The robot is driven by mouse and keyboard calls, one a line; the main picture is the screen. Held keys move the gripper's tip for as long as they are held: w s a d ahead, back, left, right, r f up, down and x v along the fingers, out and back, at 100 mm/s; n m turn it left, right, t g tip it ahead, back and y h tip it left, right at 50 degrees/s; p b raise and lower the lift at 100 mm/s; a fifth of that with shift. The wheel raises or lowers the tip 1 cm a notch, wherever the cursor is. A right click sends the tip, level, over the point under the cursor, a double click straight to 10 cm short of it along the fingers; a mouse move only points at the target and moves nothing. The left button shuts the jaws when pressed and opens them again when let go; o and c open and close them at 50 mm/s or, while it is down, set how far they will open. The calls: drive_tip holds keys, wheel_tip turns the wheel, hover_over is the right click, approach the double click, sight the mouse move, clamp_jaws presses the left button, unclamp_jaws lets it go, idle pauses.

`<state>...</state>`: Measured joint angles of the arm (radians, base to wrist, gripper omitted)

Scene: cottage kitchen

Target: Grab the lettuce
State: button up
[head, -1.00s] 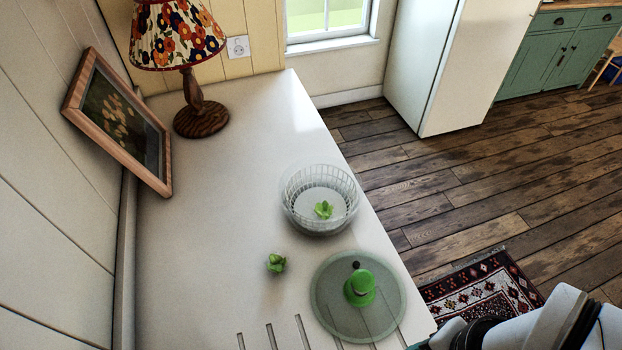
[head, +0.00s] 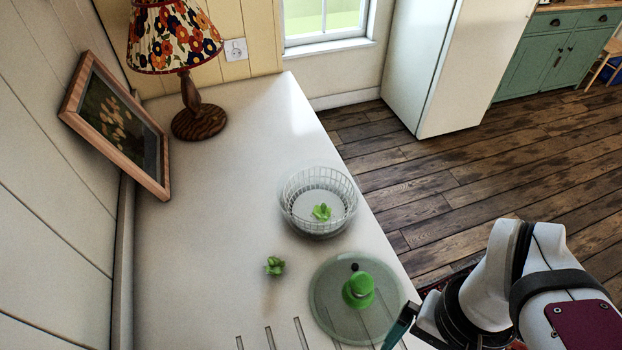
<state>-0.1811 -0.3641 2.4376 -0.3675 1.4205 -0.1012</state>
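A small green piece of lettuce (head: 274,265) lies on the white counter, left of the round lid. Another green lettuce piece (head: 322,212) lies inside the clear salad spinner bowl with its basket (head: 318,232). My gripper (head: 402,327) is at the lower right, by the right edge of the lid and apart from both lettuce pieces. Its fingertips are only partly in view, so I cannot tell whether it is open or shut.
The translucent spinner lid (head: 330,287) with a green knob (head: 358,290) lies flat near the counter's right edge. Slots cut the front of the white counter (head: 220,215). A lamp (head: 190,110) and framed picture (head: 120,125) stand at the back left. The counter's middle left is clear.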

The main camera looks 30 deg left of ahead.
drive_tip(key=w+a+n+h, duration=0.2)
drive_tip(key=w+n+h, duration=0.15)
drive_tip(key=n, duration=0.25)
drive_tip(key=n+t+h, duration=0.5)
drive_tip(key=n+t, duration=0.5)
drive_tip(key=n, duration=1.1)
hover_over(268, 271)
drive_tip(key=s+d, duration=0.3)
drive_tip(key=d, duration=0.1)
wheel_tip(268, 271, down, 13)
drive_tip(key=s+a+f+n+t+y, duration=0.1)
drive_tip(key=a+n, duration=0.1)
drive_tip(key=s+a+f+n+t+y, duration=0.1)
drive_tip(key=s+a+f+n, duration=0.1)
drive_tip(key=s+a+f+n+t+y, duration=0.1)
drive_tip(key=s+a+f+n+t, duration=0.1)
drive_tip(key=shift+a, duration=0.25)
drive_tip(key=x, duration=0.7)
drive_tip(key=a+x, duration=0.1)
drive_tip(key=x, duration=0.3)
drive_tip(key=shift+w, duration=0.2)
drive_tip(key=shift+w+d+f, duration=0.1)
drive_tip(key=shift+w+d, duration=0.05)
drive_tip(key=shift+w, duration=0.05)
drive_tip(key=c, duration=0.8)
